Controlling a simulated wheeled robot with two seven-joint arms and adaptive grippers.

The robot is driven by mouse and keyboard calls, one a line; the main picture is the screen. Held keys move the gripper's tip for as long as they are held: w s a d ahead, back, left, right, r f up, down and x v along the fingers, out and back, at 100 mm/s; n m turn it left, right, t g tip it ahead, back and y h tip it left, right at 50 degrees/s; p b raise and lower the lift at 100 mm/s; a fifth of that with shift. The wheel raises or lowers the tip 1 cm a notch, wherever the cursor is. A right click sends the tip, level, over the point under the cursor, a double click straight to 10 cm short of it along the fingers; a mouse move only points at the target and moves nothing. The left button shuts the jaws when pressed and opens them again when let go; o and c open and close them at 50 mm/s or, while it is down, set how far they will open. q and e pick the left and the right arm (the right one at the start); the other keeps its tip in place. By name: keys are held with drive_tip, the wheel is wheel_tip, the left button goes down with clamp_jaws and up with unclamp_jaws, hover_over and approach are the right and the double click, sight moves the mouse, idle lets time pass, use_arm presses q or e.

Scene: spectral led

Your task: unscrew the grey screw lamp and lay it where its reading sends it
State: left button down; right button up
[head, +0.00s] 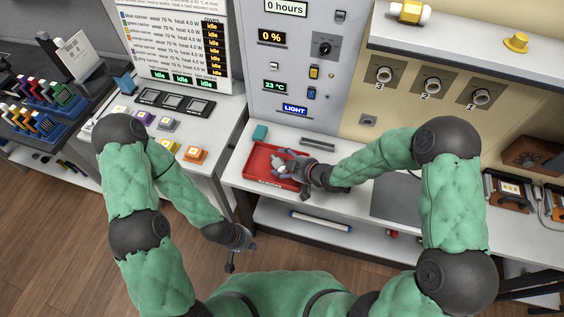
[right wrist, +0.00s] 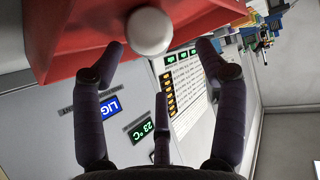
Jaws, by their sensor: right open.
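My right gripper (head: 284,163) reaches from the right over the red tray (head: 258,176) on the bench; its fingers are open. In the right wrist view a pale grey-white rounded thing (right wrist: 150,31), perhaps the grey screw lamp, shows against the red tray (right wrist: 80,35). It lies between and just beyond the spread fingertips (right wrist: 160,48), with no clear contact. In the head view the gripper mostly hides that spot. My left gripper (head: 234,261) hangs low in front of the benches, away from everything; its fingers are too small to read.
Three numbered round sockets (head: 432,86) sit on the beige panel. A grey control cabinet (head: 300,50) stands behind the tray. Coloured square pieces (head: 195,155) lie on the left bench, with racks (head: 45,105) beyond. A dark mat (head: 398,198) is right.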

drive_tip(key=v, duration=1)
drive_tip(key=shift+r, duration=0.2)
drive_tip(key=shift+s+d, duration=0.15)
drive_tip(key=shift+s, duration=0.05)
